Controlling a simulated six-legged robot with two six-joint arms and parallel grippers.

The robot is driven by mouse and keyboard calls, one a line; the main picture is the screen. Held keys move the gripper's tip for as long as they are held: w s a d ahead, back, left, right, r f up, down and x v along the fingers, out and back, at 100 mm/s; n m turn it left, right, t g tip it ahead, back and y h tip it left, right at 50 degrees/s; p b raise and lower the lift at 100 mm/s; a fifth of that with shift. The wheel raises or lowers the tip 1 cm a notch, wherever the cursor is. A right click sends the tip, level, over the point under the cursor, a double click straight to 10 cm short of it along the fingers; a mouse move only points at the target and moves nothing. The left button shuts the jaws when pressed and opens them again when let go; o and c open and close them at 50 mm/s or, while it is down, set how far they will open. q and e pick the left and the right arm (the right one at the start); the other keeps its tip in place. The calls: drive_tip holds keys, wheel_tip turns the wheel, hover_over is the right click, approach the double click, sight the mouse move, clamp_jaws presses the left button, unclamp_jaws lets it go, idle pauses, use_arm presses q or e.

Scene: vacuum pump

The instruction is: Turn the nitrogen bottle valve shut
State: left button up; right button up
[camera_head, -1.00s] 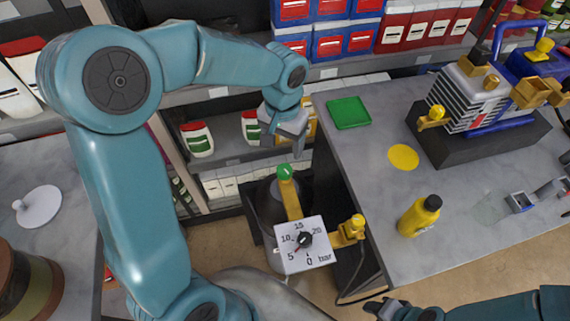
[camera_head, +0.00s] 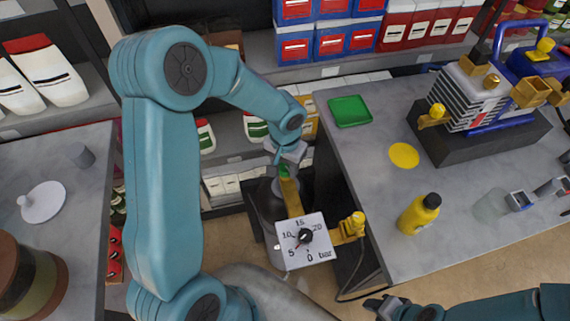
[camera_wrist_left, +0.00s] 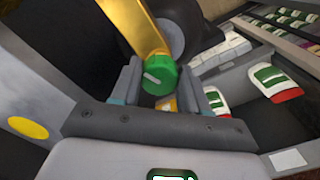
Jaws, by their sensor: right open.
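The nitrogen bottle (camera_head: 268,204) is a dark cylinder standing on the floor between shelf and bench. A yellow-gold regulator arm (camera_head: 291,198) joins its green valve knob (camera_head: 284,172) to a white gauge (camera_head: 306,241), whose red needle points near 5 bar. My left gripper (camera_head: 286,163) is at the valve. In the left wrist view the green knob (camera_wrist_left: 160,77) lies between the two fingers of my left gripper (camera_wrist_left: 160,84), close to both; whether they press on it cannot be told. My right gripper (camera_head: 380,302) is open and empty at the bottom, right of the gauge.
The grey bench (camera_head: 400,235) bears a yellow bottle (camera_head: 419,214), a green tray (camera_head: 350,111) and a pump (camera_head: 475,100). Shelves (camera_head: 240,135) stand behind. A yellow fitting (camera_head: 352,226) sits right of the gauge. Bare floor shows at the bottom.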

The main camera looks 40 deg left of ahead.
use_arm(q)
drive_tip(key=c, duration=0.5)
drive_tip(key=shift+o, duration=0.2)
drive_tip(key=shift+f+m+b, duration=0.1)
drive_tip(key=shift+m+b, duration=0.35)
drive_tip(key=shift+m, duration=0.65)
drive_tip(key=shift+a+m, duration=0.1)
drive_tip(key=shift+m, duration=1.1)
drive_tip(key=shift+w, duration=0.1)
drive_tip(key=o, duration=0.9)
drive_tip(key=shift+o, duration=0.8)
drive_tip(key=shift+w, duration=0.1)
